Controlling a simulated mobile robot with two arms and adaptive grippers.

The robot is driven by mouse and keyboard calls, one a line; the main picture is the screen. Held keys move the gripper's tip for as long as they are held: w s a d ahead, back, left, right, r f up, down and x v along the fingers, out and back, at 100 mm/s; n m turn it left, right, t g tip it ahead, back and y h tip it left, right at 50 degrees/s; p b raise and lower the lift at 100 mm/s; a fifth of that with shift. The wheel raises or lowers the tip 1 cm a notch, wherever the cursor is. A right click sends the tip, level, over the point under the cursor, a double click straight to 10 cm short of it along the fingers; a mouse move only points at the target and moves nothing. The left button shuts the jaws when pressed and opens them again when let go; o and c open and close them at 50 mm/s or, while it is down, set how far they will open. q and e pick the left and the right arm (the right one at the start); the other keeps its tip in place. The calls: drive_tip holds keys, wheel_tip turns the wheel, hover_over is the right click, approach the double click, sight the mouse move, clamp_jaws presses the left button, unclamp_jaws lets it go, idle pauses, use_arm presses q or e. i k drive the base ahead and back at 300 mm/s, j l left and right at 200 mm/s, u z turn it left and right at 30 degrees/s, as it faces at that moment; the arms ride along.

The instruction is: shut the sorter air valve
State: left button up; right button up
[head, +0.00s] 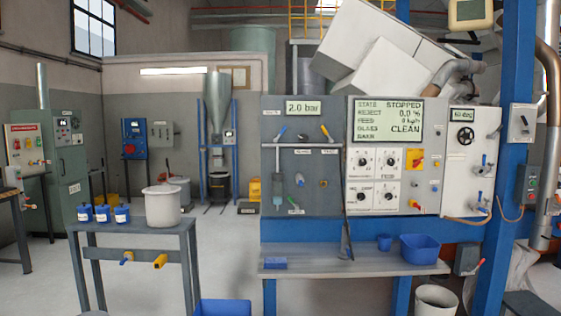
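The sorter panel (385,185) stands right of centre, and its screen (388,121) reads "STATE STOPPED", "REJECT 0.0 %", "FEED 0 kg/h" and "CLEAN". To its left is a grey air panel (303,215) with a "2.0 bar" display (303,107). It carries a blue-handled lever (281,132), a yellow-handled lever (326,132) and a green-handled lever (295,208) lower down. The labels are too small to read, so I cannot tell which lever is the sorter air valve or how it is set. Neither of my grippers shows.
A grey shelf (350,267) with blue bins (425,248) juts out below the panels. A blue post (505,170) stands on the right. A table (135,228) with a pale bucket (162,206) stands on the left. Open floor (228,265) lies between.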

sight(275, 140)
drive_tip(key=i, duration=0.7)
drive_tip(key=i+l+z, duration=0.15)
drive_tip(key=i+l, duration=0.45)
drive_tip(key=i+l+z, duration=0.2)
drive_tip(key=i+l, duration=0.35)
drive_tip(key=i, duration=0.15)
